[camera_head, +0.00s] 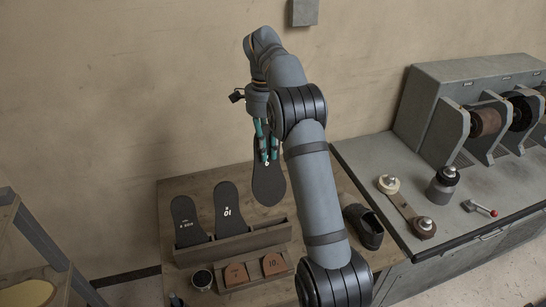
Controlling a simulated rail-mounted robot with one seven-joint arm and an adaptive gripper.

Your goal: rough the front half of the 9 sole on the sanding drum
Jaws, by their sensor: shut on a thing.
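A dark sole (269,186) hangs from my gripper (267,155), which is shut on its upper end. The sole is held upright above the back of the wooden table, clear of the rack. A small white mark shows near the jaws, partly covered and too small to read surely. The brown sanding drum (486,122) sits in the grey machine (440,105) at the far right, well away from my gripper. A dark bristly wheel (521,112) is beside it.
A wooden rack (262,240) holds two more dark soles, one (188,219) at left and one marked 10 (229,208). Jars (442,186) and a red-knobbed lever (481,208) occupy the grey bench.

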